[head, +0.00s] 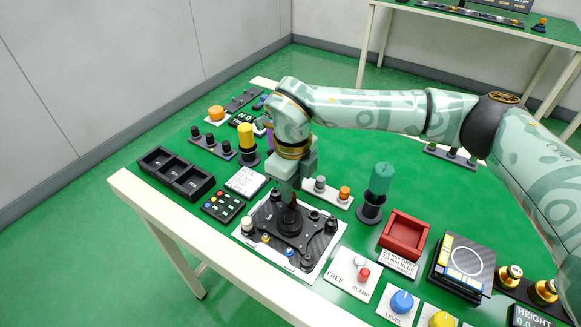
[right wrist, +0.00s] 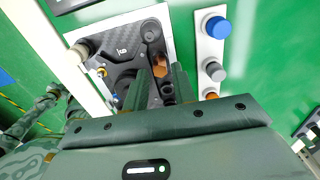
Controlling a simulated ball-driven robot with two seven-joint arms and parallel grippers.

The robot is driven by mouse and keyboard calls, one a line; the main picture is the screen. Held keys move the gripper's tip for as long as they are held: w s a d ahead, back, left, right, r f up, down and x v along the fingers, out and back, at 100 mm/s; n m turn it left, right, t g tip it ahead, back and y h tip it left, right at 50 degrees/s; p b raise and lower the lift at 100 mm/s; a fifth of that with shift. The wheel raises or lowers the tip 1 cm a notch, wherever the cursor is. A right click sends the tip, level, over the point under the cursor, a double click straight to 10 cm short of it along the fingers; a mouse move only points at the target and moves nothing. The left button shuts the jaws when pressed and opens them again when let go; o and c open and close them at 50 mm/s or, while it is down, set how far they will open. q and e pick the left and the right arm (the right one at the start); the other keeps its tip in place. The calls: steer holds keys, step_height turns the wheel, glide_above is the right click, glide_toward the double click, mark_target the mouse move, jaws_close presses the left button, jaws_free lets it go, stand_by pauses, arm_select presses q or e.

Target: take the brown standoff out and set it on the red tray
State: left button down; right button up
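A brown standoff (right wrist: 159,66) shows in the right wrist view on the black gimbal plate (right wrist: 127,55), between the fingers of my right gripper (right wrist: 161,80). The fingers look apart, with a gap on either side of it. In the head view my right gripper (head: 288,198) points down over the black plate (head: 265,220), and its fingers hide most of the standoff. The red tray (head: 405,236), a square open box, stands empty to the right of the plate. My left gripper is not in view.
A green cylinder on a black stand (head: 381,180) rises between the plate and the red tray. A strip with grey and orange knobs (head: 328,190) lies behind the plate. A clamp panel (head: 354,276) and a black three-compartment box (head: 176,173) flank the plate.

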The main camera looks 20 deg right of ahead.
step_height(320, 180, down, 2)
steer(key=shift+f, duration=0.1)
jaws_close()
